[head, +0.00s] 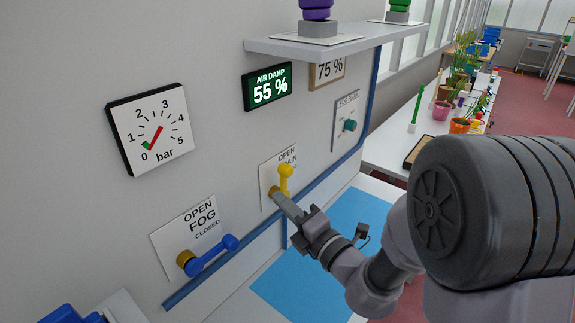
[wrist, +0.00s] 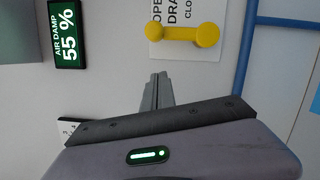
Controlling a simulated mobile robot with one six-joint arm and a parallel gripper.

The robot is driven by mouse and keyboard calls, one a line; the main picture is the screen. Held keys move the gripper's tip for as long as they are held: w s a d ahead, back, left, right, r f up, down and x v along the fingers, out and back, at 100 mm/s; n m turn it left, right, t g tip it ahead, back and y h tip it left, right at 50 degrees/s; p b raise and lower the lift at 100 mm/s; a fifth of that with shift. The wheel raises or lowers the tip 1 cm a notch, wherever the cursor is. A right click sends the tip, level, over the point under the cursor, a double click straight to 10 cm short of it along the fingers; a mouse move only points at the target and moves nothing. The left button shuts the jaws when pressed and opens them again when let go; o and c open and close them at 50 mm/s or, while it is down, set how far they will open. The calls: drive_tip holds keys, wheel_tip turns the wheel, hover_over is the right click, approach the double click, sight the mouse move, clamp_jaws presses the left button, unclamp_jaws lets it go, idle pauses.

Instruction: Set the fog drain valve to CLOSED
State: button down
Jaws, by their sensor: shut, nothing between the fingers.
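The drain valve has a yellow handle (head: 285,172) on a white plate (head: 268,165). The handle points up, toward the OPEN mark. Part of the label is hidden, with "OPEN" and the end of "DRAIN" readable. In the wrist view the yellow handle (wrist: 182,33) lies across the turned label, where "OPEN", "DRA" and "CLO" show. My gripper (head: 277,194) is shut and empty, with its tip overlapping the lower end of the handle in the head view. In the wrist view my gripper (wrist: 157,75) is apart from the handle, below it in the picture.
A blue-handled FOG valve (head: 212,254) is at lower left, its handle pointing right. A blue pipe (head: 318,188) runs along the wall below the valves. A teal knob (head: 350,126) is to the right. A shelf (head: 335,40) juts out above.

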sight(286, 185)
drive_tip(key=w, duration=0.3)
drive_tip(key=w+r, duration=0.1)
drive_tip(key=w, duration=0.1)
drive_tip(key=shift+w+d+b, duration=0.1)
drive_tip(key=shift+d+b, duration=0.1)
drive_tip(key=shift+b, duration=0.15)
drive_tip(key=shift+r+p, duration=0.1)
drive_tip(key=shift+p, duration=0.2)
